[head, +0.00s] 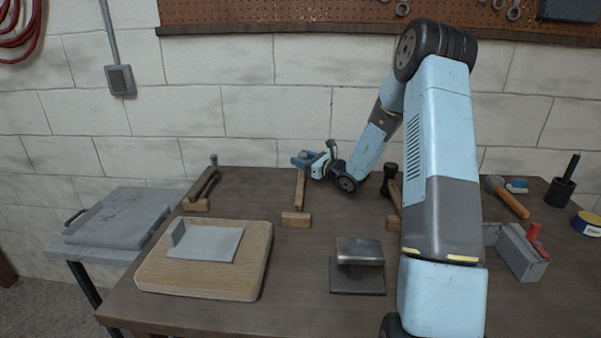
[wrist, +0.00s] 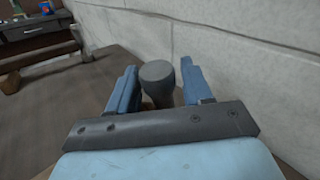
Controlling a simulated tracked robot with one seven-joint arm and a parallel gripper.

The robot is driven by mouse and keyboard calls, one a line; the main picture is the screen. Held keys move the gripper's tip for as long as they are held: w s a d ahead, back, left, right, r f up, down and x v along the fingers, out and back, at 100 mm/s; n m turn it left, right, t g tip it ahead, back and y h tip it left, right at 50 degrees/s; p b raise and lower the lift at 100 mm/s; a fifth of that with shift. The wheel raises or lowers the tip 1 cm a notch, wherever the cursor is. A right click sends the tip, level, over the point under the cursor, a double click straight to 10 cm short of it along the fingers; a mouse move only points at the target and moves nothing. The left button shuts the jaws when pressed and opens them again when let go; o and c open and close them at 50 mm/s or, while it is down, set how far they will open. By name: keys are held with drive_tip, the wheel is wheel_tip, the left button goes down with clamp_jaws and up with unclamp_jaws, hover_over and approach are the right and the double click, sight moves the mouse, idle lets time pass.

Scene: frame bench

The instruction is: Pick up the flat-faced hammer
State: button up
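Three hammers rest on wooden blocks along the back of the bench: a left hammer (head: 206,184), a middle hammer (head: 300,190) and a right hammer with a black head (head: 390,174). My gripper (head: 303,159) is at the back end of the middle hammer, whose head it mostly hides in the head view. In the wrist view my gripper (wrist: 158,70) is open, with a dark grey rounded end (wrist: 157,80) between its blue fingers. Gaps show on both sides of that end. I cannot tell which hammer is flat-faced.
The block wall (wrist: 235,60) is close beside my gripper. A wooden board (head: 258,262) with a metal plate, a metal block on a dark base (head: 358,262), and a grey toolbox (head: 520,252) stand in front. An orange-handled tool (head: 512,203) lies right.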

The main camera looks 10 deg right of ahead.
clamp_jaws()
drive_tip(key=shift+r, duration=0.1)
idle(0.5)
